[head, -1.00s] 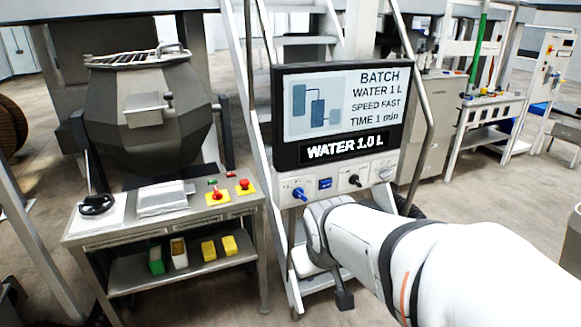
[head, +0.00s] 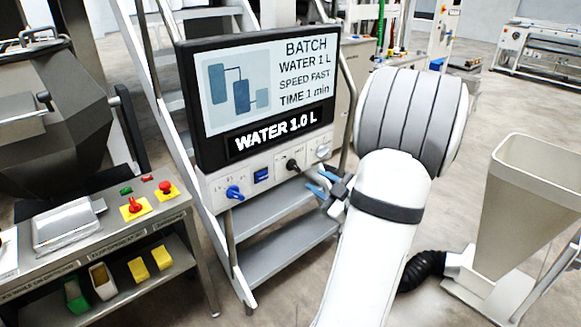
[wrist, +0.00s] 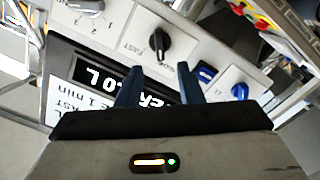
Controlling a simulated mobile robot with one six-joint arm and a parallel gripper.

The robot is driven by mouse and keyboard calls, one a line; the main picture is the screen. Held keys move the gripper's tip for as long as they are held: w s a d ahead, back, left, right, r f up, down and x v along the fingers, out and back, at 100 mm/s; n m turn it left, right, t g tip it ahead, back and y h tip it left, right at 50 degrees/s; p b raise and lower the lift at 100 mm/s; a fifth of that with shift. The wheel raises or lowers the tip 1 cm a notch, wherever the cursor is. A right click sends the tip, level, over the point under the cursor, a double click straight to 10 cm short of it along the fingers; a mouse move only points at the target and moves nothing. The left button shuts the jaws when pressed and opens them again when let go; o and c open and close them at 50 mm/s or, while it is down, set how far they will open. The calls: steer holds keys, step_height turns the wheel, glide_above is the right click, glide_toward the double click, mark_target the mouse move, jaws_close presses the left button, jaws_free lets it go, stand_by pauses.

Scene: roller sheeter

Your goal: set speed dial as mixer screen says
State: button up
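The mixer screen (head: 232,90) reads BATCH, WATER 1 L, SPEED FAST, TIME 1 min, with WATER 1.0 L on a black strip below. The black speed dial (head: 292,165) is on the white panel under it. In the wrist view the dial (wrist: 159,42) lies between a FAST label on the left and a SLOW label on the right; its bar stands nearly upright in the picture, and I cannot tell which label it is set to. My gripper (head: 322,189) is open and empty, just right of the dial. In the wrist view its blue fingers (wrist: 159,84) point toward the dial, apart from it.
A blue knob (head: 235,192) and a blue button (head: 261,175) sit left of the dial, a silver knob (head: 322,152) right of it. Metal steps (head: 270,250) are below the panel. A control table (head: 95,250) stands left, a pale hopper (head: 530,200) right.

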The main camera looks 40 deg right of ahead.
mark_target(297, 167)
steer(key=w, duration=0.5)
steer(key=w+p, duration=0.1)
steer(key=w, duration=0.1)
steer(key=shift+w+a+r, duration=0.1)
steer(key=shift+w+a, duration=0.2)
steer(key=shift+c, duration=0.5)
jaws_close()
